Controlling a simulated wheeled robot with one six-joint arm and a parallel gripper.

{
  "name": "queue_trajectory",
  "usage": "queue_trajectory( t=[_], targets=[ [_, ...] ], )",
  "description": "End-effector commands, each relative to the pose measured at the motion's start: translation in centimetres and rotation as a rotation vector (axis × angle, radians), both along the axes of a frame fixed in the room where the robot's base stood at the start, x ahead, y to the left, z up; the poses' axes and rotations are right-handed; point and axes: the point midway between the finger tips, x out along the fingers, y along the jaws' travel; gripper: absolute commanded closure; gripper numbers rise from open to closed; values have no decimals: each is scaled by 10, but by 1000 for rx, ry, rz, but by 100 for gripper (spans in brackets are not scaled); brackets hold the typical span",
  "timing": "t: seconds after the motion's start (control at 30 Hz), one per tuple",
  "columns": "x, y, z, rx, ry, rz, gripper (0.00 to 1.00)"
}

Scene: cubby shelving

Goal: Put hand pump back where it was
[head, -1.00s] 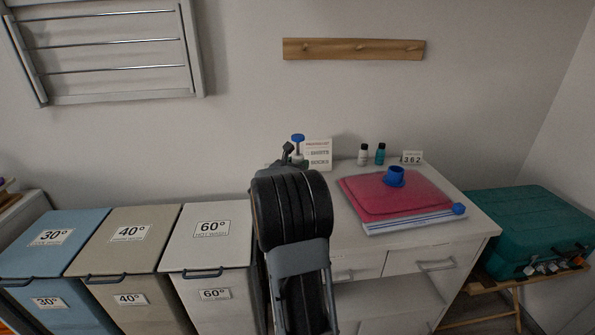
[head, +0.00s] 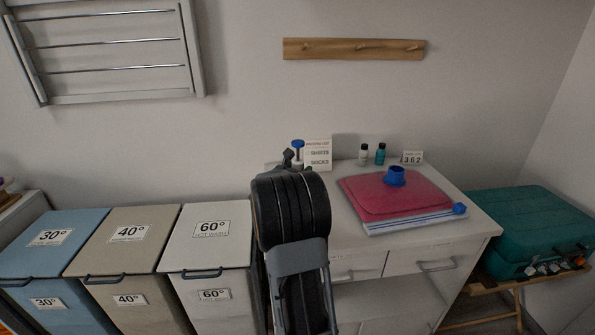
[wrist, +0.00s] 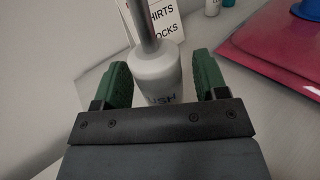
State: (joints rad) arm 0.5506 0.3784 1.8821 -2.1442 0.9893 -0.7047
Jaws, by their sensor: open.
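The hand pump (head: 298,146) stands at the back left of the white dresser top, with a blue handle on top. In the wrist view its pale grey body (wrist: 157,78) and thin rod stand between the two green fingers of my gripper (wrist: 161,82). The fingers are open, one on each side of the body, with a visible gap at the right finger. In the head view my arm hides most of my gripper and the pump's lower part. A pink bag (head: 370,191) with a blue round port (head: 396,176) lies right of the pump.
A sign with "SHIRTS" and "SOCKS" (head: 319,147) stands close behind the pump. Two small bottles (head: 372,154) and a "362" card (head: 412,157) stand further right. Labelled laundry bins (head: 205,255) are on the left, and a teal suitcase (head: 530,222) is on the right.

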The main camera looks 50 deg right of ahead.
Motion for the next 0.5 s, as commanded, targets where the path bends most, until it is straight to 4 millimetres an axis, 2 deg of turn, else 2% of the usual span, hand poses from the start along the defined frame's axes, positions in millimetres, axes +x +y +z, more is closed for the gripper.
queue_trajectory(
  t=[0.17, 0.5],
  targets=[
    [0, 4, 3, 0, 0, 2, 34],
    [-15, 65, 4, -1, -1, 4, 34]
  ],
)
